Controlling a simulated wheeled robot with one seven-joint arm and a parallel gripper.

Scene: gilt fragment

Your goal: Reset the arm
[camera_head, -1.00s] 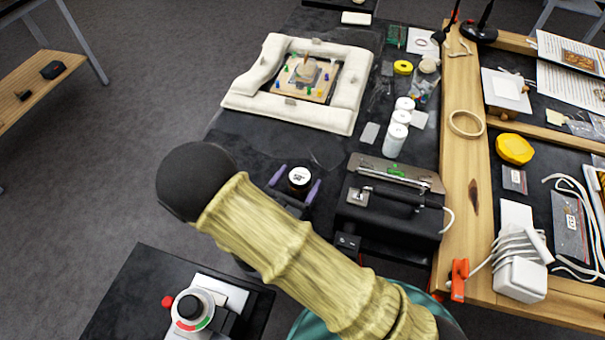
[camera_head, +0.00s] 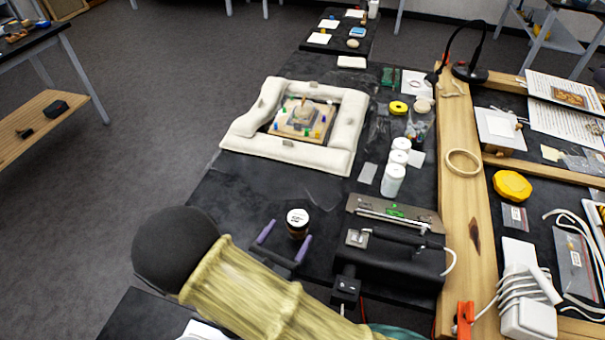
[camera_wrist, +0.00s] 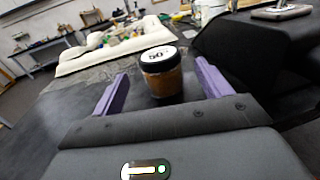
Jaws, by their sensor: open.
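My gripper (camera_head: 286,245) is open, with two purple fingers spread apart low over the black table (camera_head: 205,215). In the wrist view my gripper (camera_wrist: 160,97) has a small jar (camera_wrist: 161,80) with a black-rimmed white lid just beyond and between its fingertips. The fingers do not touch the jar's sides. In the head view the jar (camera_head: 297,226) stands upright by the fingertips. My sleeved arm covers the lower part of the head view.
A black sealing machine (camera_head: 400,257) stands right of my gripper. White bottles (camera_head: 393,180) stand behind it. A white padded frame (camera_head: 340,140) lies farther back around a small board. A wooden beam (camera_head: 470,220) runs along the right. Table left of the jar is clear.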

